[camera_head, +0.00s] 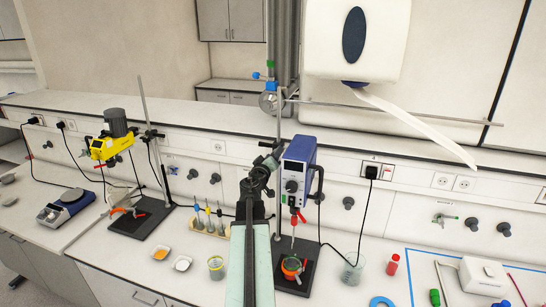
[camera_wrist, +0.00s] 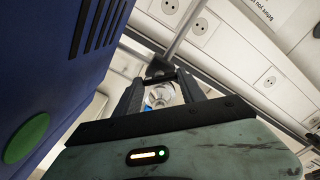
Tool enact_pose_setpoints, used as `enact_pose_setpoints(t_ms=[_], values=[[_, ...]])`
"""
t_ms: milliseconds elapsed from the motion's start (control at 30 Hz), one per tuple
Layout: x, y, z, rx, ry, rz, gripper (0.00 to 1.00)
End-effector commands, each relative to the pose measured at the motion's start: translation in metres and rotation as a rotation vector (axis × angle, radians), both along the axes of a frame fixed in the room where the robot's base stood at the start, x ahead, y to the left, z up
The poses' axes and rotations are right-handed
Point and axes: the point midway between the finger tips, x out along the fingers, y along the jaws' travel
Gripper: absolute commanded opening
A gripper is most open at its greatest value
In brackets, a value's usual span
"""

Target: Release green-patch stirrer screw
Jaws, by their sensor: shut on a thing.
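The blue stirrer (camera_head: 298,165) with a pale front hangs on a thin metal stand rod (camera_head: 279,115) at centre. Its blue housing (camera_wrist: 60,60) fills the left of the wrist view and bears a round green patch (camera_wrist: 26,138). My gripper (camera_head: 256,180) is at the dark clamp beside the stirrer, just left of it. In the wrist view, my gripper (camera_wrist: 161,78) has its fingertips around a small dark screw (camera_wrist: 159,67) in front of the metal rod. It is shut on this screw. The fingers hide part of the screw.
A yellow stirrer (camera_head: 112,147) stands on another stand at left, beside a balance (camera_head: 65,206). A screwdriver rack (camera_head: 208,221), small dishes and a jar (camera_head: 216,267) lie left of my arm. A beaker (camera_head: 353,268) and red-capped bottle (camera_head: 392,264) stand at right.

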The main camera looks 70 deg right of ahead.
Motion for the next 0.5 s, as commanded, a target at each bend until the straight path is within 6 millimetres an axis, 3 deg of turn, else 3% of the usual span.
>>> enact_pose_setpoints(t_ms=[500], values=[[0.0006, -0.0004, 0.0004, -0.01, 0.162, 0.001, 0.07]])
